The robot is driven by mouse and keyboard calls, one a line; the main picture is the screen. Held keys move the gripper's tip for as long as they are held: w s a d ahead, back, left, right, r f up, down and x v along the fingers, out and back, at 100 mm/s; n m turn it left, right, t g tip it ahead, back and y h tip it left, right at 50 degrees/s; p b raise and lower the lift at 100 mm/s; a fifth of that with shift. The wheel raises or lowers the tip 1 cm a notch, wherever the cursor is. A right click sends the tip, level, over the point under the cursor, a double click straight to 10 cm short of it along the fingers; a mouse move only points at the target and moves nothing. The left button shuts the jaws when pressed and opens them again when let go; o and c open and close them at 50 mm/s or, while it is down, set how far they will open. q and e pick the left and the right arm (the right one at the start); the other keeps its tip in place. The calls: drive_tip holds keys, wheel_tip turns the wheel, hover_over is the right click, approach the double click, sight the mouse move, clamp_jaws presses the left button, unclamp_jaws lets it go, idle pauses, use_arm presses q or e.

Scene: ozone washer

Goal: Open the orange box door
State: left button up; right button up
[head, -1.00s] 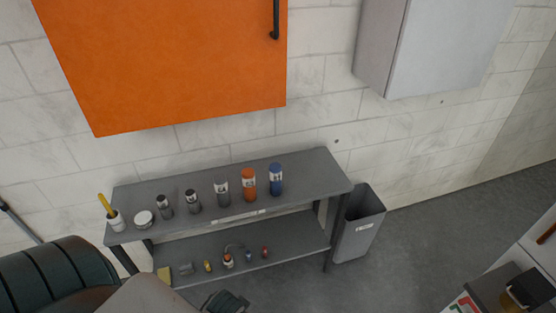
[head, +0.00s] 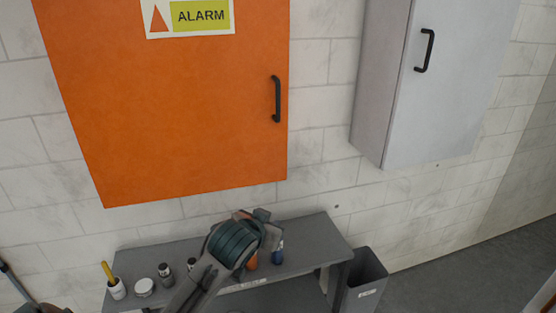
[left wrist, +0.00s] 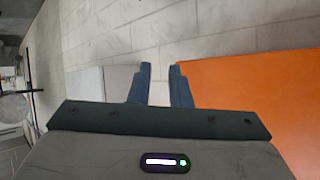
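The orange box (head: 180,130) hangs on the wall at the upper left of the head view, with its door shut. A black vertical handle (head: 276,99) is near the door's right edge, and an ALARM sign (head: 188,16) is at the top. My left gripper (head: 265,214) is below the handle, in front of the shelf and apart from the box. In the left wrist view its two fingers (left wrist: 160,70) are apart with nothing between them. The orange box (left wrist: 245,85) fills the right of that view; its handle does not show there. My right gripper is not in view.
A grey wall cabinet (head: 425,90) with a black handle hangs to the right of the box. A grey shelf (head: 310,245) with cans and jars stands below, partly hidden by my left arm. A grey bin (head: 362,280) stands beside it.

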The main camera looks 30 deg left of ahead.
use_arm(q)
drive_tip(key=w+a+r+n+t+y, duration=0.1)
drive_tip(key=w+r+t, duration=0.15)
drive_tip(key=r, duration=0.35)
drive_tip(key=w+a+r+t, duration=0.1)
drive_tip(key=w+a+r, duration=0.15)
drive_tip(key=r, duration=0.35)
drive_tip(key=n+t+y, duration=0.1)
drive_tip(key=t, duration=0.2)
approach(277, 95)
drive_tip(key=shift+g, duration=0.25)
drive_tip(key=p+x, duration=0.1)
drive_tip(key=x, duration=0.2)
drive_tip(key=p+x, duration=0.2)
drive_tip(key=x, duration=0.1)
drive_tip(key=p+x, duration=0.2)
drive_tip(key=x, duration=0.2)
drive_tip(key=shift+r, duration=0.35)
drive_tip(key=shift+w+f, duration=0.1)
drive_tip(key=shift+w, duration=0.3)
clamp_jaws()
